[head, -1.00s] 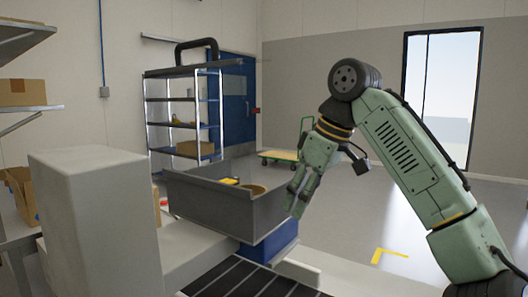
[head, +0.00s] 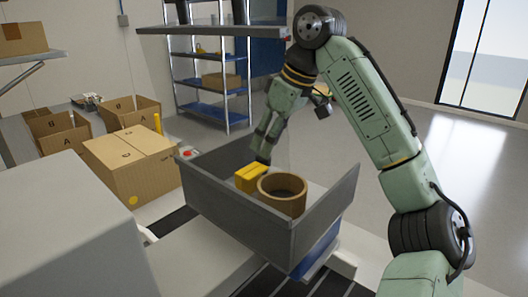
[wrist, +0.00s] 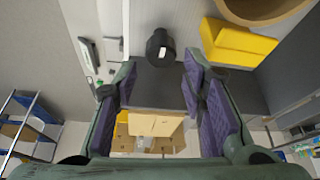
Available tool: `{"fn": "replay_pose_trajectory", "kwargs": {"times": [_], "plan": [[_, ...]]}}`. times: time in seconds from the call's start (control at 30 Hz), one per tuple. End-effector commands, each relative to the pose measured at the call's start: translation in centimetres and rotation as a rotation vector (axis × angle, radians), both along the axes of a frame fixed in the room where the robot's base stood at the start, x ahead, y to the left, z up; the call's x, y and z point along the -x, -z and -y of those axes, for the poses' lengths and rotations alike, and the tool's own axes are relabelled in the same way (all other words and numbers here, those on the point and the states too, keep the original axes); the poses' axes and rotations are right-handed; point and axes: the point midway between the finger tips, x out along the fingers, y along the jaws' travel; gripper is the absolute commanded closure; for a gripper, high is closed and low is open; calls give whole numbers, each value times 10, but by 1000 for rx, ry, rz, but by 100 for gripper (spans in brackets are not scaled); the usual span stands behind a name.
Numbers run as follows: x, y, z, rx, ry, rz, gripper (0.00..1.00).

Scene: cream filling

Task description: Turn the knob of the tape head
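A black, round knob-like part (wrist: 160,47) with a small white mark shows in the wrist view. It lies just beyond and between my fingertips, with no visible contact. My gripper (wrist: 160,66) is open, with its purple-padded fingers apart and nothing between them. In the head view my gripper (head: 263,155) points down into the grey open-sided tray (head: 240,218), behind the yellow block (head: 250,178). The brown tape roll (head: 283,203) stands on its flat side in front of the block. I cannot make out the knob in the head view.
The tray's raised walls surround the block and roll on the near and right sides. A closed carton (head: 135,165) and open cartons (head: 62,133) stand to the left. A blue shelf rack (head: 205,85) is behind. Floor at right is clear.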

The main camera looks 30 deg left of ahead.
Motion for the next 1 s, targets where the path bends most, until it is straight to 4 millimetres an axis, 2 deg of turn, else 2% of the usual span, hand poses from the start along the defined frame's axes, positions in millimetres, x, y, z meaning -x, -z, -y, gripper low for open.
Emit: {"fn": "replay_pose_trajectory", "kwargs": {"times": [0.1, 0.3, 0.63, 1.0], "plan": [[1, 18, -8, -1, -1, -3, 62], [1, 35, -15, 0, -1, -1, 62], [0, 38, -16, 0, 0, 1, 63], [0, 37, -15, 0, 0, 1, 87]]}}
